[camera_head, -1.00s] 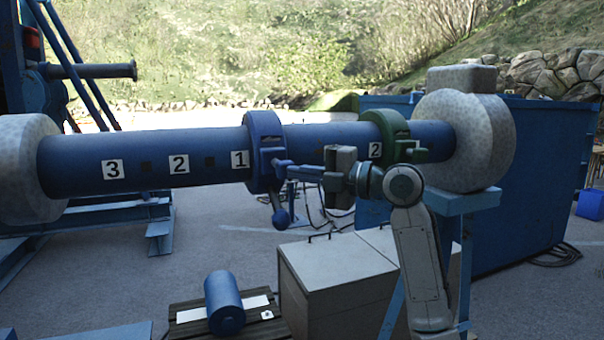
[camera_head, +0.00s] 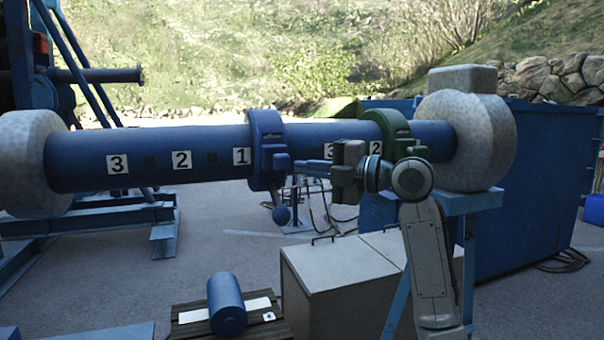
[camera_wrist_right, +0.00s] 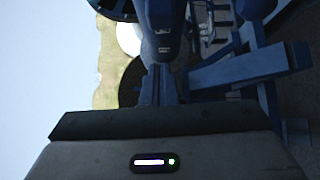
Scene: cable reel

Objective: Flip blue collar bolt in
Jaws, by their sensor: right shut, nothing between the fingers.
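The blue collar (camera_head: 266,150) stands around the blue shaft (camera_head: 215,158), just right of the label 1. Its bolt hangs below it, with a round blue knob (camera_head: 281,214) at the lower end; part of the bolt is hard to make out. My right gripper (camera_head: 297,167) is shut and empty, pointing left at the collar's right side, above the knob. Whether it touches the collar is unclear. In the right wrist view the shut fingers (camera_wrist_right: 159,85) point at a blue part (camera_wrist_right: 162,28), probably of the collar. My left gripper is not in view.
A green collar (camera_head: 390,135) sits farther right on the shaft, behind my right wrist. Pale round flanges (camera_head: 462,135) close the shaft's ends. Below are a grey cabinet (camera_head: 345,275) and a blue cylinder (camera_head: 226,303) on a slatted pallet.

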